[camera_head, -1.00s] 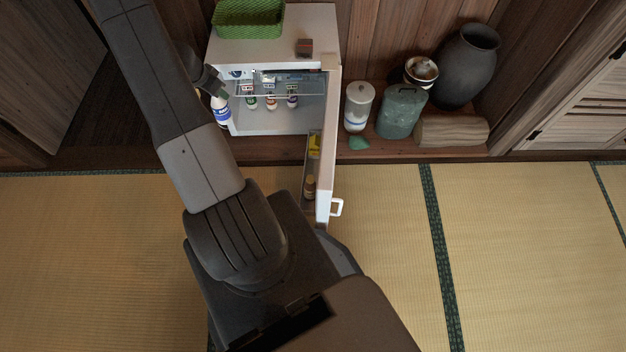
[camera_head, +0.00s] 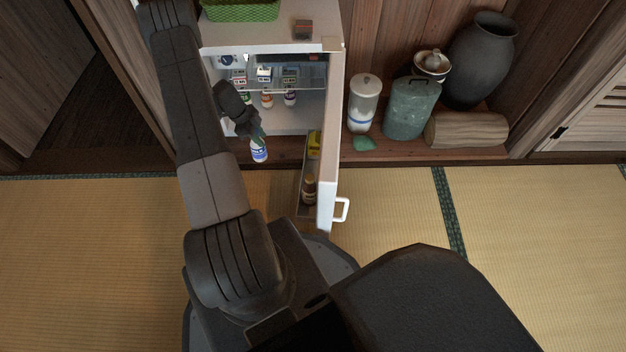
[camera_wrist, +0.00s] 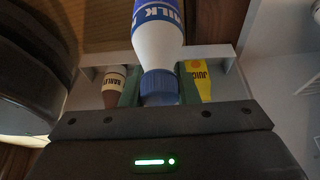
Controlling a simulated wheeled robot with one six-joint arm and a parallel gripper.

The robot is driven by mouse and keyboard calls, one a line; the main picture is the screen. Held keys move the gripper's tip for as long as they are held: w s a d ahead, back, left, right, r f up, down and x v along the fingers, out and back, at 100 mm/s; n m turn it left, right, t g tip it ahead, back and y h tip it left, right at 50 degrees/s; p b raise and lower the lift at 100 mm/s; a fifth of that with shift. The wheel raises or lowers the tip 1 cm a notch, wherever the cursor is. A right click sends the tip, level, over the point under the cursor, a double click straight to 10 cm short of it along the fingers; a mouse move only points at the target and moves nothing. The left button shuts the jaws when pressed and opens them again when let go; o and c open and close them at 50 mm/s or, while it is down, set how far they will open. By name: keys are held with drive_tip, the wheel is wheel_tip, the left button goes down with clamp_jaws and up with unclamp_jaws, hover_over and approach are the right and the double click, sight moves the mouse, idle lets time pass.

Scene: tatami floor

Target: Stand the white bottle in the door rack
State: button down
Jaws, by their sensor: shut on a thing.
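The white bottle (camera_head: 260,152) has a blue label reading MILK and a blue cap; it also shows in the wrist view (camera_wrist: 158,42). My gripper (camera_head: 256,134) is shut on it at the cap end, and the bottle hangs in front of the fridge opening, left of the open door. The door rack (camera_head: 304,174) runs along the inner side of the door. It holds a yellow juice carton (camera_head: 314,145) and a brown barley bottle (camera_head: 309,190). In the wrist view, the barley bottle (camera_wrist: 114,86) and juice carton (camera_wrist: 199,79) appear on either side of the held bottle.
The fridge (camera_head: 270,30) stands open, with several small bottles on its inside shelf. A green basket (camera_head: 240,11) and a small box (camera_head: 303,29) are on top. The door handle (camera_head: 341,209) sticks out right. A canister (camera_head: 363,103) and jars stand right of the door.

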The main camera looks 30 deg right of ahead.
drive_tip(key=shift+s+d+f, duration=0.2)
drive_tip(key=shift+d+f, duration=0.05)
drive_tip(key=shift+d, duration=0.1)
drive_tip(key=s+d+b, duration=0.3)
drive_tip(key=s+d, duration=0.8)
drive_tip(key=d, duration=0.5)
wheel_tip(320, 180, down, 7)
drive_tip(key=b, duration=0.2)
drive_tip(key=shift+s+a, duration=0.15)
drive_tip(key=shift+f, duration=0.1)
drive_tip(key=c, duration=1.1)
unclamp_jaws()
drive_tip(key=p+v, duration=0.3)
drive_tip(key=v, duration=0.9)
